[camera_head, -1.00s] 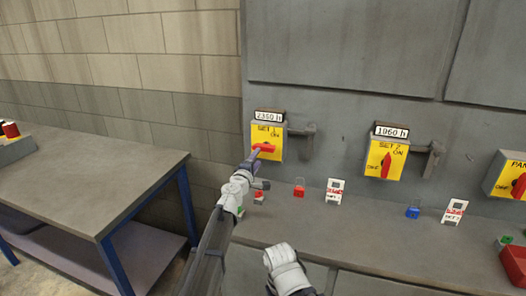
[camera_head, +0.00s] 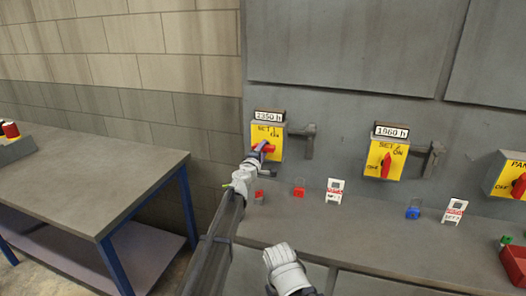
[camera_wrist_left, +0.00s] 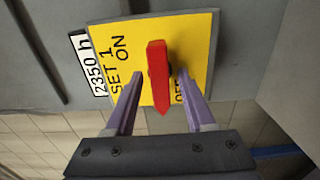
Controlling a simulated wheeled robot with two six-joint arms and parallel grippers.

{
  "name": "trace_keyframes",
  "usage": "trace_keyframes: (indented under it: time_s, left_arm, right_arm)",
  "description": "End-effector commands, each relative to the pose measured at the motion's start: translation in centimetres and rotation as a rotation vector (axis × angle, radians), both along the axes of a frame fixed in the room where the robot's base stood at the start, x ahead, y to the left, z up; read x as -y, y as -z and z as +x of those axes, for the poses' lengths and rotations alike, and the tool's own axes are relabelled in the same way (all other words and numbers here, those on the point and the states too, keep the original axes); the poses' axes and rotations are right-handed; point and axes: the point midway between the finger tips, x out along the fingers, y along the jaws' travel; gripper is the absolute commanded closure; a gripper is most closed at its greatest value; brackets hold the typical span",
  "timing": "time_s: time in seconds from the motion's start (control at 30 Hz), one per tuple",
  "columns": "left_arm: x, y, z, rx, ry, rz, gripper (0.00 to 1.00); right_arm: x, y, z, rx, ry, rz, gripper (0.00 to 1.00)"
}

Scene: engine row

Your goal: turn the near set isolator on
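The set 1 isolator is a yellow plate (camera_head: 275,131) with a red handle (camera_head: 269,149), on the grey cabinet under a "2350 h" label. In the left wrist view the red handle (camera_wrist_left: 159,70) lies across the yellow plate (camera_wrist_left: 200,35), its pointed end on the side of the partly hidden OFF mark, away from ON. My left gripper (camera_wrist_left: 160,78) is open, with one purple finger on each side of the handle and gaps showing. In the head view my left gripper (camera_head: 262,152) is at the plate and partly covers the handle.
To the right are the set 2 isolator (camera_head: 385,160) and another yellow switch box (camera_head: 508,178). Grey levers (camera_head: 307,140) stick out beside the plates. Padlocks (camera_head: 299,187) and tags (camera_head: 335,190) stand on the ledge. A red bin (camera_head: 514,264) is far right, a table (camera_head: 95,180) left.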

Motion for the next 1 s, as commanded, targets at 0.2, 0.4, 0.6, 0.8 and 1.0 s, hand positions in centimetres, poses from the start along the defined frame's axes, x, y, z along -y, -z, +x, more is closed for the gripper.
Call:
trace_keyframes:
  time_s: [0.2, 0.4, 0.6, 0.8, 1.0]
  left_arm:
    - [0.01, 0.00, -0.01, 0.000, 0.000, 0.000, 0.72]
    - [0.00, 0.00, -0.02, 0.000, 0.000, 0.000, 0.94]
    - [0.00, 0.01, -0.03, 0.000, 0.000, 0.000, 1.00]
    - [0.01, 0.01, -0.04, 0.001, 0.000, 0.002, 1.00]
    - [0.01, 0.02, -0.04, 0.014, 0.000, 0.044, 1.00]
  right_arm:
    - [0.00, 0.00, 0.00, 0.000, 0.000, 0.000, 0.58]
    - [0.00, 0.00, 0.00, 0.000, 0.000, 0.000, 0.58]
    - [0.00, 0.01, 0.00, 0.000, 0.000, 0.000, 0.58]
    - [0.00, 0.01, 0.00, 0.000, 0.000, 0.000, 0.58]
    - [0.00, 0.01, 0.00, 0.000, 0.000, 0.000, 0.58]
